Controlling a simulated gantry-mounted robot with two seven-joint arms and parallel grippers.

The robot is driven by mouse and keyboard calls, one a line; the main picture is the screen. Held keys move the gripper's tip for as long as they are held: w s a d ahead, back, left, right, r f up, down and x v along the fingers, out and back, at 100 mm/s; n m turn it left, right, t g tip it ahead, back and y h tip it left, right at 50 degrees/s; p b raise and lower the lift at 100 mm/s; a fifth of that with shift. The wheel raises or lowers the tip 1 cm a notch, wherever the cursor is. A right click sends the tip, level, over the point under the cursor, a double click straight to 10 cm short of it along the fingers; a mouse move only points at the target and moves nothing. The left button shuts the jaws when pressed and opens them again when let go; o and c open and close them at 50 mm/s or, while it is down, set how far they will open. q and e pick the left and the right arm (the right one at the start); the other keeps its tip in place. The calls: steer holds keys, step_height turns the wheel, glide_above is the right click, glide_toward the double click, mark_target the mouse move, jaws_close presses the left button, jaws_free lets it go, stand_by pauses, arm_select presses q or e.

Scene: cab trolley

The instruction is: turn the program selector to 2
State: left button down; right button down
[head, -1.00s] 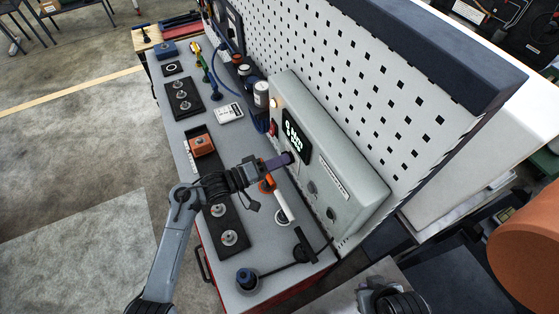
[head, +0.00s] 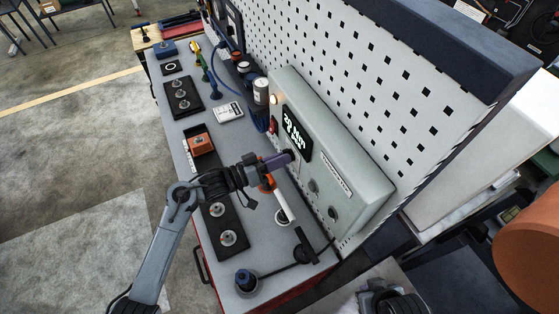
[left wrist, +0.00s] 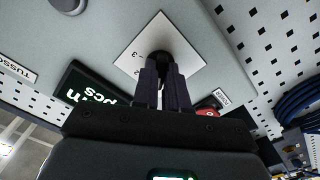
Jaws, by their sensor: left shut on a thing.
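A grey control box (head: 345,165) stands at the right of the bench. Its lit display (head: 295,137) seems to read 20 Nm with a second line of text. In the left wrist view, the black program selector knob (left wrist: 160,59) sits on a white dial plate (left wrist: 180,45). Small digits show at the plate's left; I cannot tell which one the knob points at. My left gripper (head: 288,157) is shut on the knob, which it hides in the head view. My right gripper (head: 385,298) is low at the bottom edge, its fingers not clear.
Two more knobs (head: 313,186) are on the box front, right of my left gripper. A red switch (head: 274,124) is at its left. An orange and white tool (head: 280,202) lies close below my gripper. The perforated panel (head: 370,85) rises behind the box.

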arm_select(q)
steer(key=shift+m+b, duration=3.4)
steer(key=shift+m, duration=2.2)
steer(key=c, duration=1.2)
jaws_free()
steer(key=shift+o, duration=0.2)
steer(key=shift+a, duration=0.1)
